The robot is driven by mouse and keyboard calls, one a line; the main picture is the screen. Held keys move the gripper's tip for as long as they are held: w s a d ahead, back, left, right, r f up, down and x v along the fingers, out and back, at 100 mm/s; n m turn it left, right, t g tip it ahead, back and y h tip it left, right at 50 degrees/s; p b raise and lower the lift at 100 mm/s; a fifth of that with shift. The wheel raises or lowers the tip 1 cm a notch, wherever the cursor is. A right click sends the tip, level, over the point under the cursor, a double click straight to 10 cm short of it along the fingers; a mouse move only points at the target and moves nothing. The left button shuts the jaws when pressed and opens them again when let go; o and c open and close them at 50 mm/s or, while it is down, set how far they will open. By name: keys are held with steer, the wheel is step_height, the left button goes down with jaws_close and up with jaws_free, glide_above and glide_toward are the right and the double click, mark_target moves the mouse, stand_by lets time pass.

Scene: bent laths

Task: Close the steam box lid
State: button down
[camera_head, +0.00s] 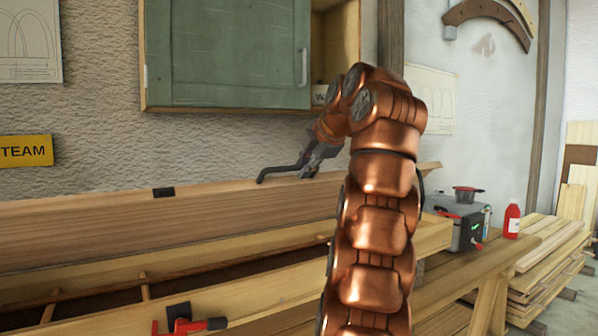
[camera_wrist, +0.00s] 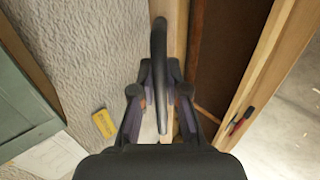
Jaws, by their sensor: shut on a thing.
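The steam box (camera_head: 290,290) is a long wooden trough with thin cross slats inside. Its lid (camera_head: 120,230) is a long plank standing raised at the back, near the wall, so the box is open. A dark bent handle (camera_head: 280,170) sticks up at the lid's top edge. My gripper (camera_head: 310,168) is at this handle, its fingers partly hidden by my arm. In the wrist view my gripper (camera_wrist: 161,92) is shut on the dark handle (camera_wrist: 158,45), one finger on each side. The open interior (camera_wrist: 222,60) shows to the right of the lid.
A red clamp (camera_head: 188,325) sits on the box front, and a dark plate (camera_head: 164,192) on the lid. A green-doored cabinet (camera_head: 228,55) hangs above. A steamer unit (camera_head: 462,225) and a red bottle (camera_head: 512,220) stand right, near stacked boards (camera_head: 550,250).

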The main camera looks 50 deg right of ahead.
steer(key=shift+s+a+f, duration=0.2)
steer(key=shift+s+f, duration=0.25)
steer(key=shift+s, duration=0.05)
steer(key=s+a+f+b, duration=0.1)
steer(key=s+f+b, duration=0.2)
steer(key=f+b, duration=0.7)
steer(key=s+a+f+b, duration=0.1)
steer(key=s+f+b, duration=0.3)
steer(key=f+b, duration=0.6)
steer(key=b, duration=0.3)
steer(key=shift+s+a+f, duration=0.3)
steer(key=c, duration=0.9)
jaws_free()
